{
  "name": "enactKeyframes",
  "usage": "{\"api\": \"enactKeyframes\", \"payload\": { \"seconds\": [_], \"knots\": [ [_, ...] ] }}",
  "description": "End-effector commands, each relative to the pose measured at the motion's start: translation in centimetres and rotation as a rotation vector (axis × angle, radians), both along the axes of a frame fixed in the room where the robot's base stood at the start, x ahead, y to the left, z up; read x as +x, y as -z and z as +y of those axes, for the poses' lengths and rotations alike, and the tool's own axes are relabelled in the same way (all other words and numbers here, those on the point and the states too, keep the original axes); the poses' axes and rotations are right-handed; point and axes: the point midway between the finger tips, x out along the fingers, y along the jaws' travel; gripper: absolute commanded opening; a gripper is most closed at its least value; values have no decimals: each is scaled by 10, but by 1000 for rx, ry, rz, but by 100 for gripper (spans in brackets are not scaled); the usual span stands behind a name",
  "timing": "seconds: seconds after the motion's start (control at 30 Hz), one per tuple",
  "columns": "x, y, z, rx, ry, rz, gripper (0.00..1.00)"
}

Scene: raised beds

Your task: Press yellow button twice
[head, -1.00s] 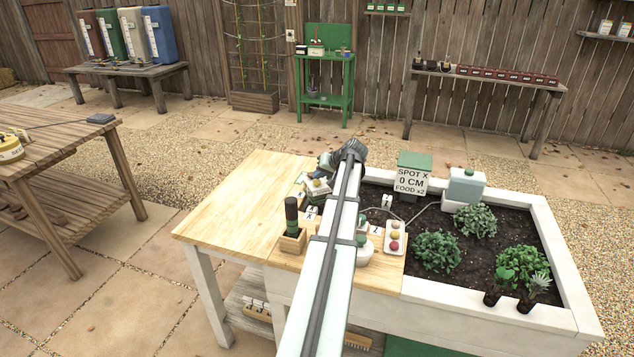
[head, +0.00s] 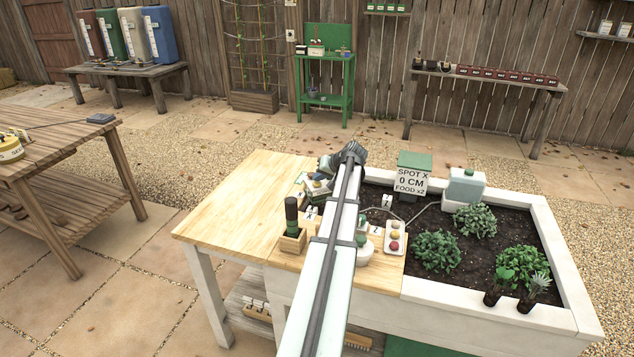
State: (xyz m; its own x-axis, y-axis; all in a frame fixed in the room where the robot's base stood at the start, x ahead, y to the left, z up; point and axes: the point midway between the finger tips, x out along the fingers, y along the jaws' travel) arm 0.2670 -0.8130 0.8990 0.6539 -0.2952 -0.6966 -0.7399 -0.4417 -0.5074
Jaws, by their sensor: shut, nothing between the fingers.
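A small white button panel (head: 388,248) stands on the wooden top beside the soil, right of my arm. It carries a pale button on top, a yellow button (head: 394,236) in the middle and a red button (head: 394,246) below. My gripper (head: 319,174) is at the far end of my arm, up and left of the panel, over small items on the wooden top. It is shut and apart from the yellow button. The fingertips are small and hard to make out against those items.
A wooden holder (head: 292,242) with a dark-handled tool stands left of my arm. A white bottle-like item (head: 363,252) is partly behind my arm, left of the panel. The planter (head: 549,225) holds plants and a sign (head: 411,182). The wooden top's left side is clear.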

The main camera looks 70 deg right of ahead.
Motion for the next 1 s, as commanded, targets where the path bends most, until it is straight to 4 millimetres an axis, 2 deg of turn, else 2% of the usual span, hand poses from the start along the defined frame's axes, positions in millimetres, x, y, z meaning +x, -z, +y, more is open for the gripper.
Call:
{"api": "enactKeyframes", "payload": {
  "seconds": [0.43, 1.0],
  "knots": [
    [0, 0, 0, 1, 0, 1, 0],
    [0, -19, 0, 0, 0, 0, 0]
  ]
}}
